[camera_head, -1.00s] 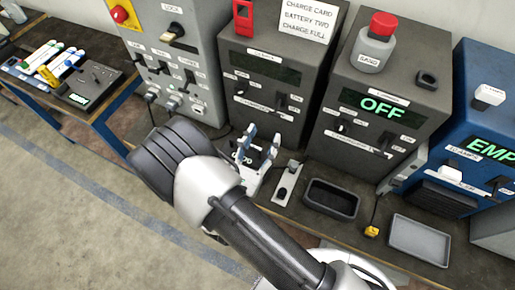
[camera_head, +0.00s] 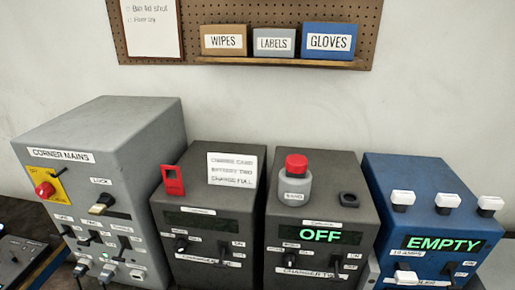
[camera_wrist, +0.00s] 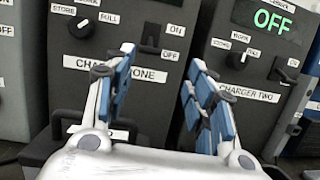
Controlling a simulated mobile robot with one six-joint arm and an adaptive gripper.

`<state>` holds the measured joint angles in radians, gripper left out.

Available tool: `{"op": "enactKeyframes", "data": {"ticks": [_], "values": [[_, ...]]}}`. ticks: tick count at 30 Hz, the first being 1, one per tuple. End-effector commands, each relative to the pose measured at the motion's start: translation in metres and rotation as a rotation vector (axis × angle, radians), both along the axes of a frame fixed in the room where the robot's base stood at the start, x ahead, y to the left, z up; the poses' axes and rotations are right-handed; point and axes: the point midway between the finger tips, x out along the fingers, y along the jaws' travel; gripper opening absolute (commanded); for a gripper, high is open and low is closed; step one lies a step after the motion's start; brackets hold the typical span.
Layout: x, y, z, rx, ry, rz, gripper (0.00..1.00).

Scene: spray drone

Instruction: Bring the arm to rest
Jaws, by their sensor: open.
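My gripper (camera_wrist: 160,95) is in the wrist view only. Its two blue-padded fingers stand well apart with nothing between them. Behind the fingers are the front of the charger labelled CHARGER ONE (camera_wrist: 120,30) and, to the right, the front of CHARGER TWO (camera_wrist: 240,95), whose display reads OFF. I cannot tell how far the fingertips are from these fronts. My arm and gripper do not show in the head view.
In the head view stand the grey corner mains box (camera_head: 100,125), the two dark chargers (camera_head: 210,225) (camera_head: 320,260) and a blue unit (camera_head: 425,200) reading EMPTY. A red-capped bottle (camera_head: 295,185) tops the right charger. A pegboard shelf (camera_head: 280,62) holds boxes.

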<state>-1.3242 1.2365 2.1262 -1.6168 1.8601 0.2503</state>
Motion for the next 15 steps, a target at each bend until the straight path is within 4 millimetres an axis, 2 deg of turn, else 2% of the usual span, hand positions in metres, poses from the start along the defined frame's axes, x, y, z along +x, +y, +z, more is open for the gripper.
{"op": "enactKeyframes", "data": {"ticks": [2, 4, 8, 11, 15], "values": [[0.014, -0.02, 0.02, 0.053, 0.003, -0.106, 0.5], [0.026, -0.049, 0.043, 0.12, 0.011, -0.239, 0.5], [0.037, -0.119, 0.082, 0.289, 0.038, -0.533, 0.5], [0.031, -0.172, 0.104, 0.438, 0.06, -0.75, 0.5], [0.007, -0.233, 0.123, 0.678, 0.087, -1.024, 0.5]]}}
